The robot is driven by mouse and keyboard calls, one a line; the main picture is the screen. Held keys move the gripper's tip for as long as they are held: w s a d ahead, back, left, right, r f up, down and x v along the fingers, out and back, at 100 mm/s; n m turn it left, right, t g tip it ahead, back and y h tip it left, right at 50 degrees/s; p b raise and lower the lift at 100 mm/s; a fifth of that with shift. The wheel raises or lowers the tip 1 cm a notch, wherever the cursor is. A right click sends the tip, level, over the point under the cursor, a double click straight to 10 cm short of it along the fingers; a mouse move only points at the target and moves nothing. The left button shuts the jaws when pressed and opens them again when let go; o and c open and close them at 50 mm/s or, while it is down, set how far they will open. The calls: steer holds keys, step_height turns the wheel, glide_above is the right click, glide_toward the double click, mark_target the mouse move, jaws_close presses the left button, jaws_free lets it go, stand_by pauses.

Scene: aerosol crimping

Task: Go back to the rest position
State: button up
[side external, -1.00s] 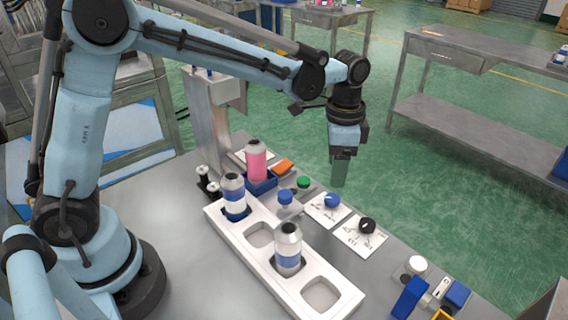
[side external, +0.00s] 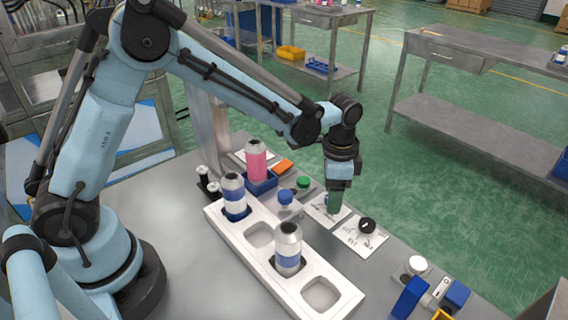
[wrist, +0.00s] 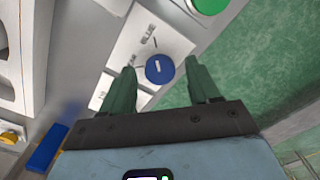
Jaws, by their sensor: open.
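My gripper (side external: 333,208) points down over the far edge of the bench, at a white label plate with a blue knob. The wrist view shows its two green fingers (wrist: 162,78) apart, with the round blue knob (wrist: 160,68) between the fingertips and nothing clamped. I cannot tell whether the fingers touch the knob. In the side view the fingers hide the knob. A black knob (side external: 367,225) sits on the neighbouring plate to the right.
A white tray (side external: 256,268) holds two white-and-blue bottles (side external: 289,248). A pink bottle (side external: 256,160) stands in a blue holder behind. Blue (side external: 285,197) and green (side external: 303,182) buttons lie left of my gripper. Blue blocks (side external: 409,297) stand at the front right.

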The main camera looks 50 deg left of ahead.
step_height(320, 180, up, 12)
step_height(320, 180, down, 12)
steer(key=shift+f, duration=0.15)
steer(key=n, duration=0.4)
steer(key=shift+n, duration=0.3)
steer(key=n, duration=0.8)
steer(key=shift+n, duration=2.5)
